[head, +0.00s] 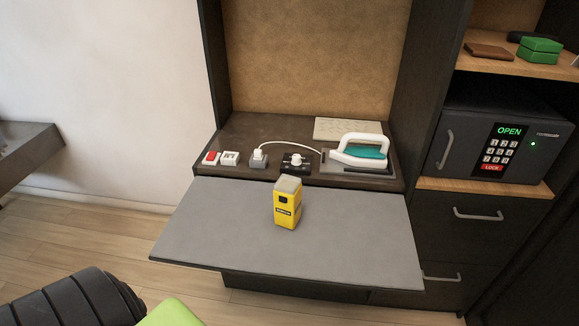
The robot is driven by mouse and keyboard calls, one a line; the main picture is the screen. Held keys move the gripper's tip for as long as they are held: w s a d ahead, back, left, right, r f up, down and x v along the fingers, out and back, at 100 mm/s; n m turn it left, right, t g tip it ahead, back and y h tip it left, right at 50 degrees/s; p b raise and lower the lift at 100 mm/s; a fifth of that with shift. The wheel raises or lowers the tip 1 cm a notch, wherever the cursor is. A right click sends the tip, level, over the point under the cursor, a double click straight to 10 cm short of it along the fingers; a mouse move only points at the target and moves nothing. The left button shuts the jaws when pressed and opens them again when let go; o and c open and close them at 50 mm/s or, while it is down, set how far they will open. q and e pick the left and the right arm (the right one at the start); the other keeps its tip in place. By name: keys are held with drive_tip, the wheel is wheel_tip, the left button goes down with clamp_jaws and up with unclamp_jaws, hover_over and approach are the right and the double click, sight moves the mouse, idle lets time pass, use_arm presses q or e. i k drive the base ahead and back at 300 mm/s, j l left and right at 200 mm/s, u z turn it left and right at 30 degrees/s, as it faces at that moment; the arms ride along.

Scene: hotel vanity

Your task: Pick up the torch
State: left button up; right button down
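A yellow boxy object (287,207) with a pale grey top and a dark label is the likely torch. It stands upright on the grey pull-out board (220,240), near the middle of the head view, with bare board around it. Neither of my grippers can be made out in this view.
Behind the board, a dark counter (245,132) holds a white and teal iron (361,150), a plug (258,158), a black control (296,162) and red and white switches (221,158). An open-marked safe (500,135) stands right. A black ribbed form (75,300) fills the lower left.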

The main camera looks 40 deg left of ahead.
sight(288, 215)
drive_tip(key=u, duration=1.2)
drive_tip(key=l+u, duration=0.2)
drive_tip(key=l, duration=0.3)
drive_tip(key=k+l+u, duration=0.15)
drive_tip(key=l, duration=0.3)
drive_tip(key=l+u, duration=0.2)
drive_tip(key=l, duration=0.3)
